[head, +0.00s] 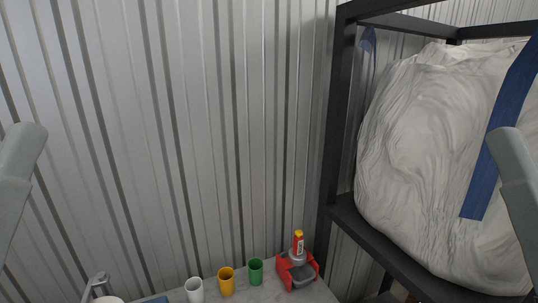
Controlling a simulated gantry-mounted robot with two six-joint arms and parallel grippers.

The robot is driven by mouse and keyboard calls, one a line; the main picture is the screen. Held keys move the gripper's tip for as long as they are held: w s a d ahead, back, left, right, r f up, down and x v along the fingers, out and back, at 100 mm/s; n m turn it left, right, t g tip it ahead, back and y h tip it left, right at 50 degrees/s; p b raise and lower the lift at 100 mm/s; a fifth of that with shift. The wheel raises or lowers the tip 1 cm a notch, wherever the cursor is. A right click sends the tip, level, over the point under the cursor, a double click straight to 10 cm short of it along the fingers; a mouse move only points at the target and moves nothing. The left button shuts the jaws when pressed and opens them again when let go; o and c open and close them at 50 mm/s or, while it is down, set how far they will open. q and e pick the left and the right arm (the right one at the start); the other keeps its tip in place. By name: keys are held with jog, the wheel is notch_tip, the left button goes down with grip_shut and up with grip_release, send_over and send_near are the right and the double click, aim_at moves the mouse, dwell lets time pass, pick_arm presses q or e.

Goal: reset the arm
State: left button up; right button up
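The head view shows a grey arm link of mine at the left edge and another at the right edge. Both links are raised in front of the wall. Neither gripper shows in this view, so their fingers and anything in them are out of sight.
A table top (252,294) at the bottom bears white (194,291), yellow (226,283) and green (255,272) cups. A red-and-grey holder (298,275) bears a red bottle with a yellow cap (298,243). A dark rack (342,110) with a big white sack (425,150) fills the right.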

pick_arm(q)
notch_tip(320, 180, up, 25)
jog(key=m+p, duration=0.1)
jog(key=p, duration=2.4)
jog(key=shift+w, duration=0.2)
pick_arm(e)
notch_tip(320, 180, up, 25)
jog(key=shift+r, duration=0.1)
